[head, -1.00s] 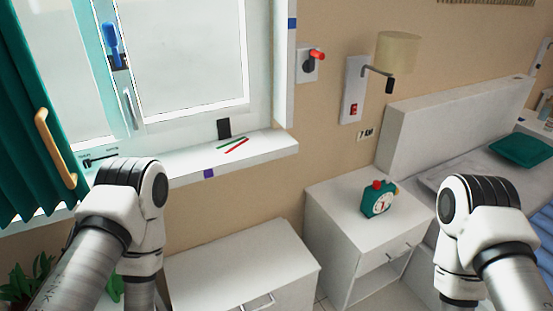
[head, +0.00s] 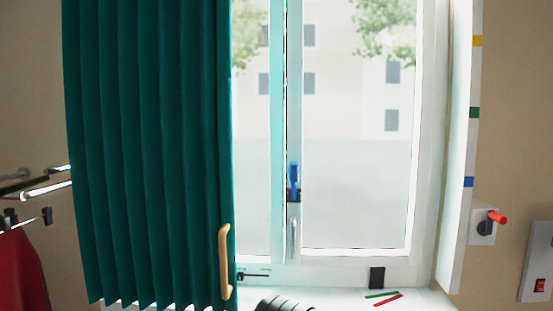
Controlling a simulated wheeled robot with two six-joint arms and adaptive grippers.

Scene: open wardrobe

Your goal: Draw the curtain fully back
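The green curtain (head: 150,150) hangs in pleats over the left part of the window (head: 360,180). Its right edge lies left of the window's middle post, and the right part of the glass is uncovered. A tan wooden handle (head: 225,262) is fixed upright near the curtain's lower right edge. At the bottom edge, a dark ribbed piece of one of my arms shows, to the right of the handle and apart from it. Neither gripper's fingers are in view.
A blue window handle (head: 294,180) sits on the middle post. Red and green sticks (head: 385,297) and a black block (head: 377,277) are at the sill. Rails with a red garment (head: 22,270) stand at left.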

